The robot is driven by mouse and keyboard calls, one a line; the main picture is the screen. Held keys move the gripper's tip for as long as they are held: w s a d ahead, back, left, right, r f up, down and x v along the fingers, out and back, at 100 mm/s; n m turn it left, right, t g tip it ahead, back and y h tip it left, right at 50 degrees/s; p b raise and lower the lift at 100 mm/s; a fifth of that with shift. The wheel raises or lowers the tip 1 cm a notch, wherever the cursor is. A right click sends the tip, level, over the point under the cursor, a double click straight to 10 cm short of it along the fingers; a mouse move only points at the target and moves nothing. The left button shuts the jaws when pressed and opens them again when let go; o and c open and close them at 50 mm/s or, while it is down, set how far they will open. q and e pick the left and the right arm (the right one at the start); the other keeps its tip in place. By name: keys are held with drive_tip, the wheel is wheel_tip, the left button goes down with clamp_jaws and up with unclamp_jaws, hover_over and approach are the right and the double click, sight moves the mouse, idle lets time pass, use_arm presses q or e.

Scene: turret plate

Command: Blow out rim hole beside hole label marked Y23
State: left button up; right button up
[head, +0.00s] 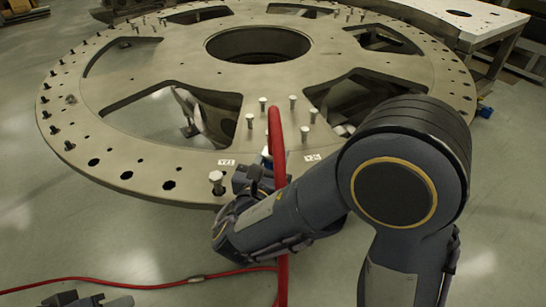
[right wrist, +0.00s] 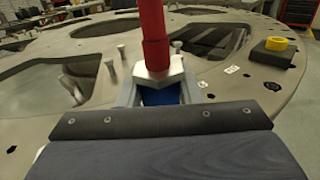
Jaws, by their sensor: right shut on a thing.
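My right gripper (head: 245,183) is shut on a blue air tool (right wrist: 160,96) with a metal hex fitting and a red hose (head: 276,145) rising from it. The hose also shows in the right wrist view (right wrist: 153,35). The gripper is over the near rim of the turret plate (head: 150,158); the tool's nozzle is hidden. A label (head: 227,162) that seems to read Y21 lies left of the hose. Another label (head: 312,156), starting Y2, lies right of it; its last digit is unclear. My arm covers the rim beside it. My left gripper (head: 80,299) is partly in view at the lower left, apart from the plate.
Several upright bolts (head: 292,101) stand on the plate, one (head: 216,180) beside my right gripper. Open rim holes (head: 126,175) lie to the left. The red hose also runs along the floor.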

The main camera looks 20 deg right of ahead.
sight(273, 143)
drive_tip(key=shift+f+b, duration=0.5)
drive_tip(key=shift+f, duration=0.15)
idle(0.4)
drive_tip(key=shift+f, duration=0.2)
idle(1.3)
drive_tip(key=shift+r, duration=0.1)
wheel_tip(273, 143, up, 8)
drive_tip(key=p, duration=0.7)
drive_tip(key=shift+r+p, duration=0.15)
drive_tip(key=shift+p, duration=0.15)
idle(0.4)
